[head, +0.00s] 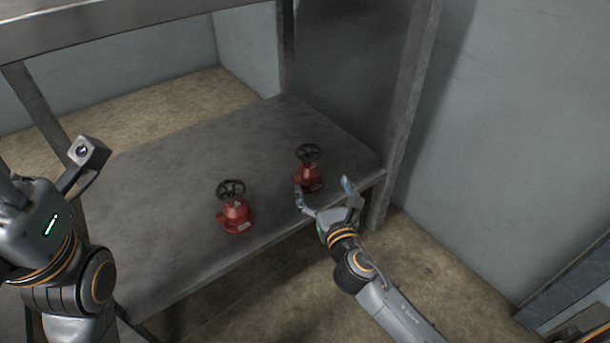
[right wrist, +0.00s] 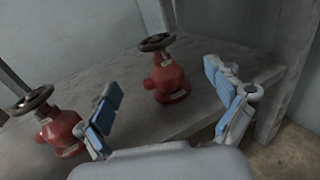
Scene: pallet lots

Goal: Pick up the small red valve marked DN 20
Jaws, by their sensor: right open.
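Two red valves with dark handwheels stand upright on a grey metal shelf (head: 165,185). The left valve (head: 236,215) is nearer the shelf's front edge; the right valve (head: 310,176) is farther right. No DN marking can be read on either. My right gripper (head: 323,190) is open and empty, in front of the right valve. In the right wrist view that valve (right wrist: 167,82) appears beyond and between the spread blue-padded fingers (right wrist: 170,100), apart from them. The left valve (right wrist: 60,132) is outside the left finger. My left arm is at the left; its fingers are not visible.
A metal post (head: 406,110) rises at the shelf's right end, close to the right valve. The shelf's left part is bare. A pale wall (head: 510,130) stands to the right.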

